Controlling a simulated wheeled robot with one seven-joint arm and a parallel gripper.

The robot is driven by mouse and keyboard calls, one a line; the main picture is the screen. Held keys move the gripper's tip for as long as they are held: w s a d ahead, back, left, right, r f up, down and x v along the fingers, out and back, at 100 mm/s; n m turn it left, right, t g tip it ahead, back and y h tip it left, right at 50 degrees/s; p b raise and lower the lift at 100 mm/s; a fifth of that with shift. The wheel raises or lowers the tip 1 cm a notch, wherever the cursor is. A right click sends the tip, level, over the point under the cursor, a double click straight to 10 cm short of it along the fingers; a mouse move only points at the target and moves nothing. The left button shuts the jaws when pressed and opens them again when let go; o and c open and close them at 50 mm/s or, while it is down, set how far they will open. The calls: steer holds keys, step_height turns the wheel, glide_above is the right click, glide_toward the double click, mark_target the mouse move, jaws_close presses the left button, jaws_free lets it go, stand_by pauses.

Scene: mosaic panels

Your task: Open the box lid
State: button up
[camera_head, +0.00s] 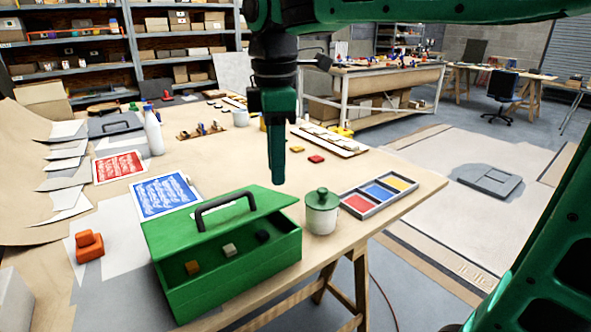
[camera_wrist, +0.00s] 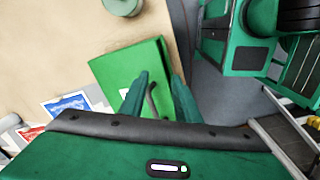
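A green box (camera_head: 235,290) with a green lid (camera_head: 170,235) stands near the front edge of the table. A dark arched handle (camera_head: 222,200) is on the lid. Three small blocks, brown, grey and black, show along the box's near side; I cannot tell whether they are inside or on its face. My gripper (camera_head: 277,182) points down above the far right part of the lid, apparently clear of it. In the wrist view my gripper (camera_wrist: 160,75) has its two fingers apart, with the handle (camera_wrist: 152,100) seen between them, partly hidden. Nothing is held.
A lidded pot (camera_head: 321,215) stands just right of the box, with a colored tray (camera_head: 376,211) beyond it. An orange block (camera_head: 89,246) lies to the left. A blue sheet (camera_head: 163,195) and a white bottle (camera_head: 153,132) are behind the box.

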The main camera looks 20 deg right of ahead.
steer(key=shift+s+d+f+m, duration=0.15)
steer(key=shift+d+f+m, duration=0.3)
steer(key=shift+d, duration=0.35)
steer(key=shift+s+d+f+m, duration=0.2)
steer(key=shift+d+m, duration=0.35)
steer(key=shift+d, duration=0.2)
steer(key=shift+s+d+f+m, duration=0.1)
steer(key=shift+d+f+m, duration=0.35)
steer(key=shift+d, duration=0.35)
steer(key=shift+r, duration=0.1)
